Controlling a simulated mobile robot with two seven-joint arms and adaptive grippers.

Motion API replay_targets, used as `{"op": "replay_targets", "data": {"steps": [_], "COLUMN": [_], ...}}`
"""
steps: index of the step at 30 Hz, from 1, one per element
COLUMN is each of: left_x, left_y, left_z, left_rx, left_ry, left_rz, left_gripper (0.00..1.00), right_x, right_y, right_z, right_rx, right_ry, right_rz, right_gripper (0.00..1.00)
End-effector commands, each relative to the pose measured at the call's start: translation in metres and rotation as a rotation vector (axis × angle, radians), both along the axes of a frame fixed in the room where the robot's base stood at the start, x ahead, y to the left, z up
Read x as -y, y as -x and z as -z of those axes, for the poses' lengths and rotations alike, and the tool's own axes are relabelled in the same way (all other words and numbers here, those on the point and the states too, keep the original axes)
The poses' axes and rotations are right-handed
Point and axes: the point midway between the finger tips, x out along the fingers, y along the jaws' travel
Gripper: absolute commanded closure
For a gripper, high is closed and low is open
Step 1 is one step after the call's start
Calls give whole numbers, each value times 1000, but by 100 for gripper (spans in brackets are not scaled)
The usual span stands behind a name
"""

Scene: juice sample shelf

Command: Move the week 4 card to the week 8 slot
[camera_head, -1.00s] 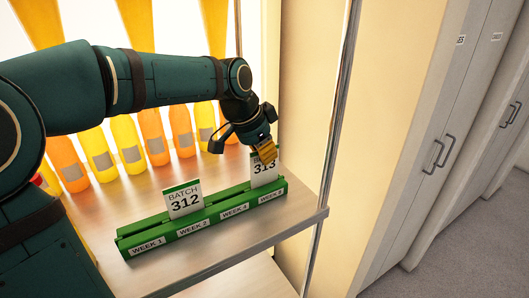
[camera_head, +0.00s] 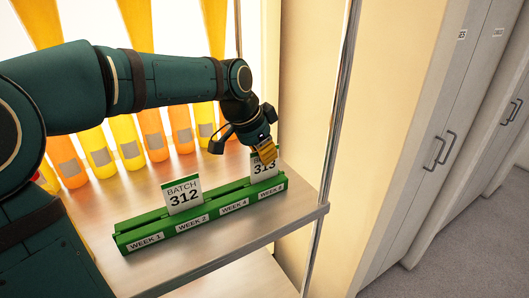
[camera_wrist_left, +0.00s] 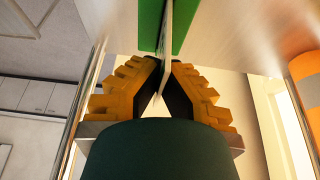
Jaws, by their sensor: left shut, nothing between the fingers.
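The green rail (camera_head: 214,216) on the shelf bears the labels week 1, week 2, week 4 and week 8. The white card "313" (camera_head: 263,169) stands upright at the week 8 slot at the right end. The white card "312" (camera_head: 184,198) stands at the week 2 slot. The week 1 and week 4 slots show no card. My left gripper (camera_head: 267,153), with yellow fingers, is shut at the top of the "313" card and covers part of its upper text. In the left wrist view, the thin card edge (camera_wrist_left: 166,55) lines up with the fingertips (camera_wrist_left: 164,65).
Several yellow and orange juice bottles (camera_head: 132,150) stand in a row behind the rail. A metal shelf post (camera_head: 335,120) rises right of the rail. Bare shelf surface (camera_head: 235,250) lies in front of the rail. Grey cabinets (camera_head: 450,130) stand further right.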

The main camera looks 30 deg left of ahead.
Motion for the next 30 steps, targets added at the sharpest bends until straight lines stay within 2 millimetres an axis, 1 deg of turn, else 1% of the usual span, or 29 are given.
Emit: {"op": "replay_targets", "data": {"steps": [4, 5, 6, 7, 8, 16, 20, 23, 30], "left_x": [0, 0, 0, 0, 0, 0, -1, -4, -12], "left_y": [0, 0, 0, 0, 0, 0, 2, 6, 23], "left_z": [0, 0, 0, 0, 0, -1, -7, -20, -65], "left_rx": [0, 0, 0, 0, 0, 0, 4, 5, 6], "left_ry": [0, 0, 0, 0, 0, 0, 0, 0, 0], "left_rz": [0, 0, 0, 0, 0, 0, -1, 0, -1], "left_gripper": [100, 89, 75, 64, 61, 61, 61, 61, 61], "right_x": [0, 0, 0, 0, 0, 0, 0, 0, 0], "right_y": [0, 0, 0, 0, 0, 0, 0, 0, 0], "right_z": [0, 0, 0, 0, 0, 0, 0, 0, 0], "right_rx": [0, 0, 0, 0, 0, 0, 0, 0, 0], "right_ry": [0, 0, 0, 0, 0, 0, 0, 0, 0], "right_rz": [0, 0, 0, 0, 0, 0, 0, 0, 0], "right_gripper": [53, 53, 53, 53, 53, 53, 53, 53, 53]}}
